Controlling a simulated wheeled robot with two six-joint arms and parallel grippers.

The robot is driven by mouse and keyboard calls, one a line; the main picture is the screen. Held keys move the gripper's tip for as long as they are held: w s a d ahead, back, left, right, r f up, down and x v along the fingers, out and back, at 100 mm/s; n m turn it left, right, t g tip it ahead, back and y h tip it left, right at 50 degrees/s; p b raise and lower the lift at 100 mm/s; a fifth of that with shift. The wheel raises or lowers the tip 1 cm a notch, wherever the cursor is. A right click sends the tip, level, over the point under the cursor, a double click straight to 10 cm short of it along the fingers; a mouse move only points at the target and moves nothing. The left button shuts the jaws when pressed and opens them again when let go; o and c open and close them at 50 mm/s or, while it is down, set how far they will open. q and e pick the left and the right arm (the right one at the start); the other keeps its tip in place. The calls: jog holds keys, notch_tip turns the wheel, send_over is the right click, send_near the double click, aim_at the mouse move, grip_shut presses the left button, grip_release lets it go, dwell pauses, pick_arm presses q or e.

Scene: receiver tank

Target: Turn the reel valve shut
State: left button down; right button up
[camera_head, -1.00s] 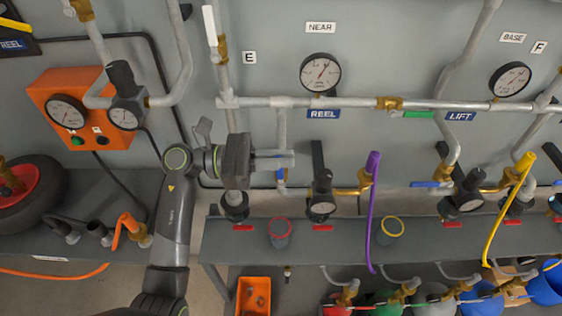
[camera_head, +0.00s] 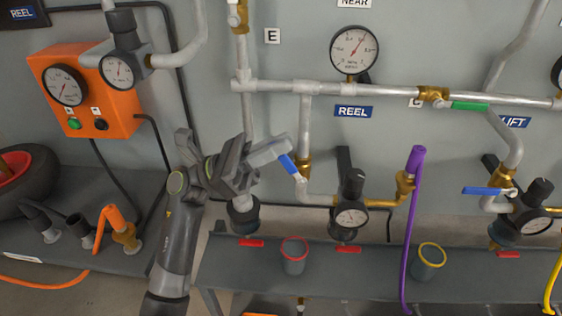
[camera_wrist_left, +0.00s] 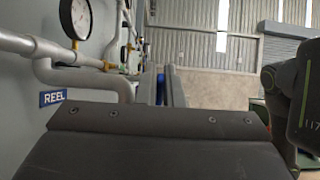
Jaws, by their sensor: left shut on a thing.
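The reel valve is a brass valve (camera_head: 303,168) on the grey pipe left of the blue REEL label (camera_head: 353,112). Its blue lever (camera_head: 290,165) slants from upper left down to the right. My left gripper (camera_head: 284,147) is shut on the lever's upper end, coming in from the left; the fingers hide that end. In the left wrist view a bit of the blue lever (camera_wrist_left: 160,88) shows between the two grey fingers (camera_wrist_left: 165,90). The REEL label (camera_wrist_left: 52,97) is at the left there. My right gripper is in neither view.
A regulator with a gauge (camera_head: 351,217) and a purple hose (camera_head: 412,230) are right of the valve. A red-rimmed cup (camera_head: 294,256) stands on the shelf (camera_head: 215,270) below. A horizontal pipe (camera_head: 380,92) runs above. An orange gauge box (camera_head: 88,90) is at left.

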pick_arm(q)
jog(key=shift+a+f+h+b, duration=0.2)
jog(key=shift+h+b, duration=0.1)
jog(key=shift+b, duration=0.25)
jog(key=shift+r, duration=0.1)
jog(key=c, duration=1.8)
grip_release()
jog(key=shift+c, duration=0.2)
notch_tip(320, 180, up, 10)
